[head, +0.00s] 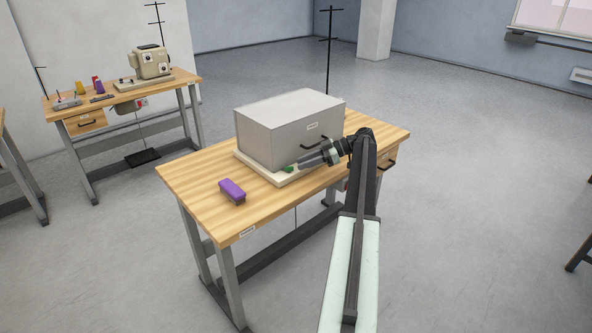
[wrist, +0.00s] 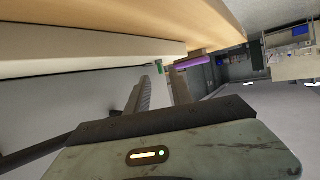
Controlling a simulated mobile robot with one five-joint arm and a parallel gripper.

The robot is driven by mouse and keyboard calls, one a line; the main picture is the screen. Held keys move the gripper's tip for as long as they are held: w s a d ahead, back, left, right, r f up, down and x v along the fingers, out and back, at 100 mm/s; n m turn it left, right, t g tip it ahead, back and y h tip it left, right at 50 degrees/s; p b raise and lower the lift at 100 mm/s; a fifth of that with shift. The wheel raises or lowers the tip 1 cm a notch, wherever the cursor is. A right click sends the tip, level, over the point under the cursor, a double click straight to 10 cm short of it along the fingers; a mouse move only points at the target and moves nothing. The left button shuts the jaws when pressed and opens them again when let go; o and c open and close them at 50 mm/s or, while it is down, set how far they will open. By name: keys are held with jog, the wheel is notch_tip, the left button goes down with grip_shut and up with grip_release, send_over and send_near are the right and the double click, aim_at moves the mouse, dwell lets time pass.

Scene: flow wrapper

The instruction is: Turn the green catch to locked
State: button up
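The small green catch (head: 288,169) sits low on the front of the grey box-shaped cover (head: 270,140), just above its pale base (head: 243,157). My gripper (head: 302,163) reaches in from the right along the cover's front, its tip close to the catch. In the wrist view the green catch (wrist: 159,69) shows small, ahead of and between the two fingertips. My gripper (wrist: 159,78) is open there, with a gap between the fingers and nothing seen held. I cannot tell whether a finger touches the catch or which way the catch is turned.
A purple block (head: 232,190) lies on the wooden table (head: 190,172) left of the cover; the wrist view shows it too (wrist: 195,62). A dark handle (head: 316,142) sticks out of the cover's front. Another bench (head: 180,76) with a machine stands behind left.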

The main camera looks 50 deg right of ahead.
aim_at(289, 169)
jog(key=b+x, duration=0.1)
jog(key=x, duration=0.2)
jog(key=shift+a+f, duration=0.1)
jog(key=shift+f, duration=0.05)
grip_shut()
jog(key=shift+a, duration=0.15)
jog(key=m+t+h, duration=0.1)
jog(key=a+m+t+h, duration=0.1)
jog(key=m+h, duration=0.1)
jog(key=s+m+t+h, duration=0.1)
jog(key=m, duration=0.1)
jog(key=shift+a+t+h, duration=0.15)
jog(key=shift+t+h, duration=0.25)
jog(key=m+h, duration=0.1)
jog(key=h, duration=0.1)
jog(key=m+h, duration=0.1)
jog(key=m, duration=0.1)
jog(key=shift+a+t+h, duration=0.35)
jog(key=shift+t+h, duration=0.05)
jog(key=shift+a+m+h, duration=0.1)
jog(key=shift+m+h, duration=1.1)
